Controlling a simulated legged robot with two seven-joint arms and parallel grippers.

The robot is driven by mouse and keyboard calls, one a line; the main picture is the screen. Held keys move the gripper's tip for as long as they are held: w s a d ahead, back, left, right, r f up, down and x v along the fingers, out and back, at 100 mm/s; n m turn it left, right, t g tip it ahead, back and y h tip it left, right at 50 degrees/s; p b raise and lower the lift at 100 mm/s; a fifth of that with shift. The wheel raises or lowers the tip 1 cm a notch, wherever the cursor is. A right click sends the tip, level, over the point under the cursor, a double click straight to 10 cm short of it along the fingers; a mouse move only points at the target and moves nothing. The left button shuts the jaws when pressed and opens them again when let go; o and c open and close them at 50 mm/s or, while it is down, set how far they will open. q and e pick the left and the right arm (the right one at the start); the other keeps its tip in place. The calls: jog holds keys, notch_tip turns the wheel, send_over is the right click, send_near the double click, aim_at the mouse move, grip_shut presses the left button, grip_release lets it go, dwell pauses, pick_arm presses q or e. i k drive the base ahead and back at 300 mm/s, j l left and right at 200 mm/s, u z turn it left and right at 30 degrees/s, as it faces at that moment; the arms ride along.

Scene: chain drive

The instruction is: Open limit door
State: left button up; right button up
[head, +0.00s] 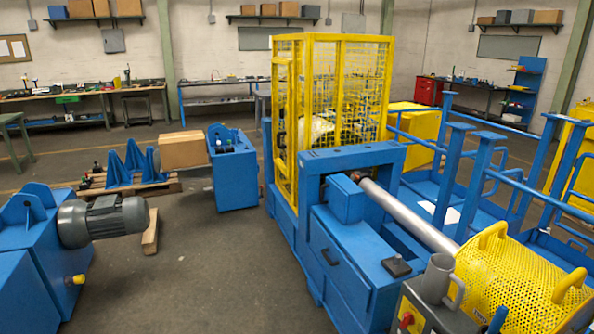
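A tall yellow mesh guard cage (340,85) stands on the blue machine frame (283,203) in the middle of the view. Its narrow left side holds a yellow framed mesh panel (285,95) that looks like the door. A small dark fitting, perhaps a handle or latch, sits partway up this panel. The panel appears to be in line with the cage, but I cannot tell for sure whether it is shut. A pale rounded part shows dimly behind the mesh. Neither of my grippers is in view.
A steel shaft (410,213) runs from the machine toward a yellow perforated guard (520,285) at lower right. A grey motor (103,220) on blue housing stands at left. A cardboard box (183,150) and pallet lie farther back. The floor (215,265) between motor and machine is clear.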

aim_at(337, 199)
jog(key=i+z, duration=0.25)
jog(key=i, duration=0.35)
jog(key=i+j+z, duration=0.2)
jog(key=i, duration=0.4)
jog(key=i+j+z, duration=0.15)
jog(key=i+j, duration=0.15)
jog(key=i+j+z, duration=0.1)
jog(key=i+j, duration=0.3)
jog(key=i+j+z, duration=0.15)
jog(key=i+j, duration=0.25)
jog(key=i+j+z, duration=0.15)
jog(key=i+j, duration=0.2)
jog(key=i+j+z, duration=0.15)
jog(key=i+j, duration=0.15)
jog(key=j, duration=0.25)
jog(key=i+j+z, duration=0.1)
jog(key=i+j, duration=0.15)
jog(key=j, duration=0.25)
